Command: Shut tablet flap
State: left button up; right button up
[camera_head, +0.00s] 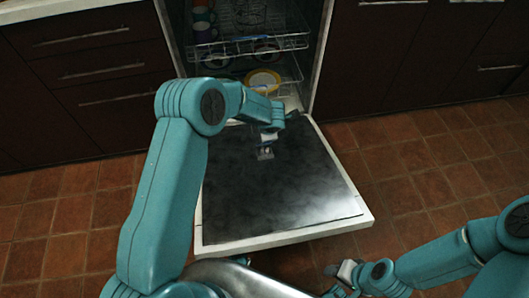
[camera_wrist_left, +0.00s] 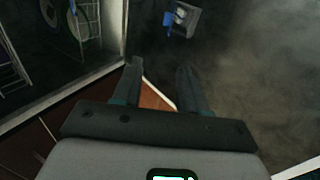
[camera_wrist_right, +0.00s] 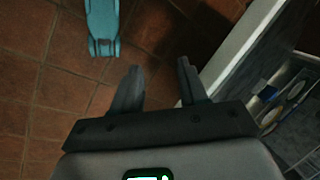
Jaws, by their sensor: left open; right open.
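The tablet dispenser (camera_head: 265,153) sits on the inner face of the lowered dishwasher door (camera_head: 290,195). A blue part, seemingly its flap, stands at its side toward the machine, and the flap looks open. In the left wrist view the dispenser (camera_wrist_left: 184,18) is a small grey box with something white inside and the blue flap (camera_wrist_left: 168,19) at its left.
The dishwasher's racks (camera_head: 250,45) hold cups and plates, including a yellow-rimmed plate (camera_head: 262,80). Dark cabinets (camera_head: 95,75) flank the machine. Tiled floor (camera_head: 425,165) is free to the right of the door. In the left wrist view the machine's side wall is close to my left fingers.

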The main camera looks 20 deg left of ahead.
pick_arm(q)
jog(key=shift+t, duration=0.3)
jog(key=b+x, duration=0.2)
jog(key=x, duration=0.4)
jog(key=d+b+x, duration=0.1)
jog(key=b+x, duration=0.2)
jog(key=x, duration=0.3)
jog(key=d+b+x, duration=0.1)
jog(key=b+x, duration=0.2)
jog(key=x, duration=0.3)
jog(key=shift+s+d+f, duration=0.1)
jog(key=shift+d+f, duration=0.05)
jog(key=shift+f, duration=0.25)
pick_arm(e)
notch_tip(320, 180, down, 9)
jog(key=w+d, duration=0.1)
jog(key=shift+m+t, duration=0.3)
jog(key=shift+w+d, duration=0.1)
